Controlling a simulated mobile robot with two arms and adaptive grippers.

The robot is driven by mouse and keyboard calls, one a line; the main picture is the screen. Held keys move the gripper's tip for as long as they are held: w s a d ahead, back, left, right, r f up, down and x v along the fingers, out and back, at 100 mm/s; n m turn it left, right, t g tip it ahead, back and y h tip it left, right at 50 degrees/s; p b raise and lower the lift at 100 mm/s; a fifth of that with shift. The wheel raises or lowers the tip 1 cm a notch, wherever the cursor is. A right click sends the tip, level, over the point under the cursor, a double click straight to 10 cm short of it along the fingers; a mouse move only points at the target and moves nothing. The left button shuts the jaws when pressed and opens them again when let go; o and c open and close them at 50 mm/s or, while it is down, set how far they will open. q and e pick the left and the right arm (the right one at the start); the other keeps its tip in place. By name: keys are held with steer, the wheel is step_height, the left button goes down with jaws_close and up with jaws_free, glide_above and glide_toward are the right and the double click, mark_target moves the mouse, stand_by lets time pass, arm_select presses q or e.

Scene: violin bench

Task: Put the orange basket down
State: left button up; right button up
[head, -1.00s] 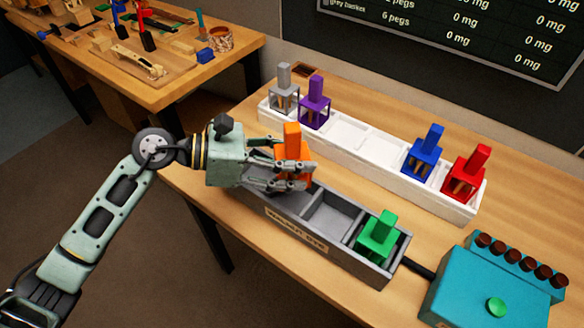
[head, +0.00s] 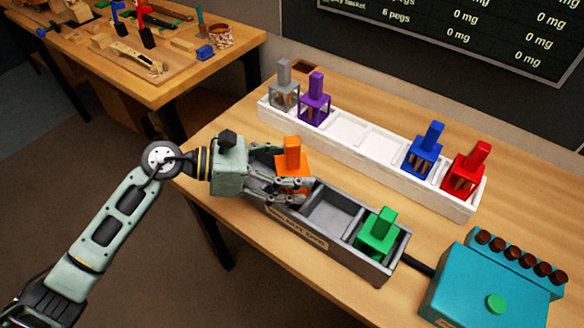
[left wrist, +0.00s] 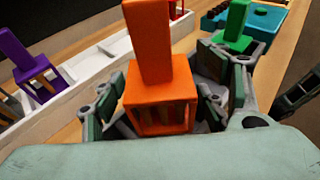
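The orange basket (head: 292,157), with its tall upright handle, stands upright at the left end of the grey tray (head: 330,262); its bottom is hidden by fingers and tray wall. My left gripper (head: 283,180) is around it, low down. In the left wrist view the orange basket (left wrist: 160,105) is between the fingers (left wrist: 160,112), which are spread with gaps at its sides, so the gripper looks open. The green basket (head: 379,236) sits in the tray's right compartment. The middle compartment is empty.
The white rack (head: 349,133) behind holds a grey basket (head: 285,88), a purple one (head: 314,103), a blue one (head: 426,154) and a red one (head: 466,172), with empty slots between. A teal box (head: 480,285) stands at the right. A cluttered table (head: 160,90) is behind.

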arm_select(q)
steer(key=shift+r, duration=0.2)
steer(key=shift+a+r+p, duration=0.1)
steer(key=shift+a+p, duration=0.05)
steer(key=shift+p, duration=0.15)
steer(key=b+v, duration=0.3)
steer(key=v, duration=0.8)
steer(key=shift+a, duration=0.35)
steer(key=shift+s+r, duration=0.1)
